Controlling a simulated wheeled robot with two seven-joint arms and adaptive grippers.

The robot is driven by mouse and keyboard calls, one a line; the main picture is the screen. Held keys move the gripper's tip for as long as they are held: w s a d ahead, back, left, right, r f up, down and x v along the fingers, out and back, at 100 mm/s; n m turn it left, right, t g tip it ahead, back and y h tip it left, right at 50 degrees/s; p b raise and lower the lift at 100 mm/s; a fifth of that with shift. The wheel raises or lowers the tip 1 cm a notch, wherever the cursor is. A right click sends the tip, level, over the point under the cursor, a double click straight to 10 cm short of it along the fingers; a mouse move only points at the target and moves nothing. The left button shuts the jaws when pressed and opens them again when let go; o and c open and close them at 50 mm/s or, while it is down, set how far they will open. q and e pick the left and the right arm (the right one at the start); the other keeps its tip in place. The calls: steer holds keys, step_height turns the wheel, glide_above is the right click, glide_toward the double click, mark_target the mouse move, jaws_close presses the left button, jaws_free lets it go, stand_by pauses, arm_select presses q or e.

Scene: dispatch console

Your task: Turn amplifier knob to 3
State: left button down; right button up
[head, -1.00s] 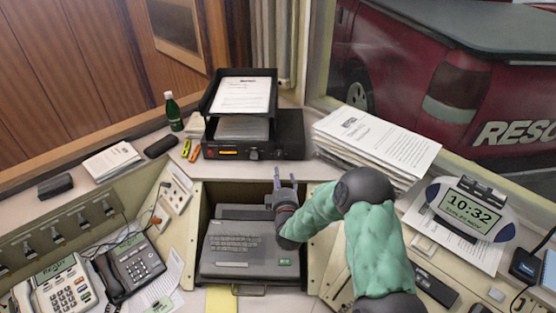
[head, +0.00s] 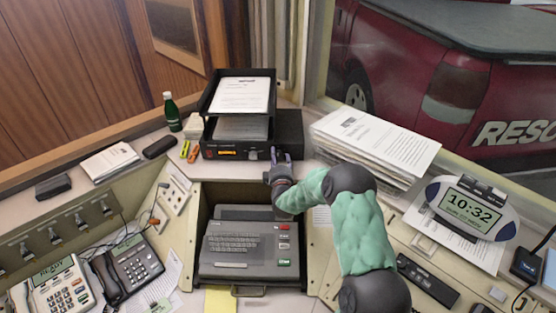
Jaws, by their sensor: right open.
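The amplifier (head: 292,125) is a black box on the back shelf, with a lit orange display on the left of its front. A knob (head: 252,154) shows on the front, right of the display; its setting is too small to read. My right gripper (head: 281,156) is open and points at the right part of the amplifier front, to the right of that visible knob. Its fingers hide part of the front there, and I cannot tell whether they touch it. My left gripper is not in view.
A black paper tray (head: 210,104) stands on the amplifier. A green bottle (head: 172,113) and markers (head: 190,152) are to its left, a tall paper stack (head: 375,145) to its right. A grey keyboard machine (head: 250,263) sits below the shelf. A clock (head: 470,208) is at right.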

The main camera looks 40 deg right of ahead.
steer(key=c, duration=1.1)
steer(key=shift+c, duration=0.2)
